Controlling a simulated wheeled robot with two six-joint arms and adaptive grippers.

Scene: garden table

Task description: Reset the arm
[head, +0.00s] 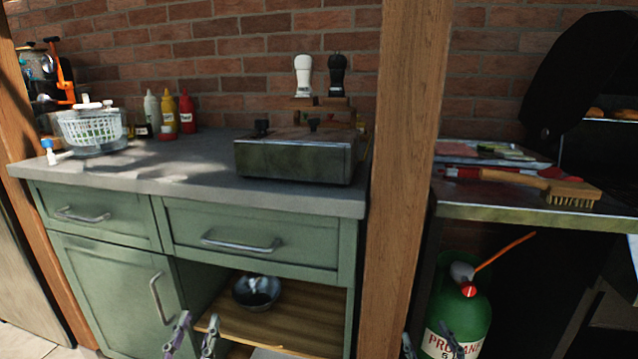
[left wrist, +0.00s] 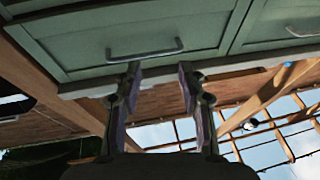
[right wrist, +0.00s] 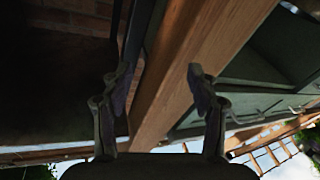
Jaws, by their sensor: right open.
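My left gripper (head: 192,338) is at the bottom of the head view, in front of the green cabinet (head: 110,250) and its open shelf. In the left wrist view my left gripper (left wrist: 157,75) has its fingers apart with nothing between them, and a green drawer front with a metal handle (left wrist: 145,54) lies beyond. My right gripper (head: 430,345) is at the bottom edge of the head view, in front of the green propane tank (head: 465,312). In the right wrist view my right gripper (right wrist: 160,75) is open and empty, with the wooden post (right wrist: 185,65) beyond it.
The grey counter (head: 110,178) holds a metal box-shaped cooker (head: 295,158), sauce bottles and a white basket (head: 90,128). A bowl (head: 256,291) sits on the open shelf. A thick wooden post (head: 408,150) stands between counter and grill. A brush (head: 570,192) lies on the grill's side table.

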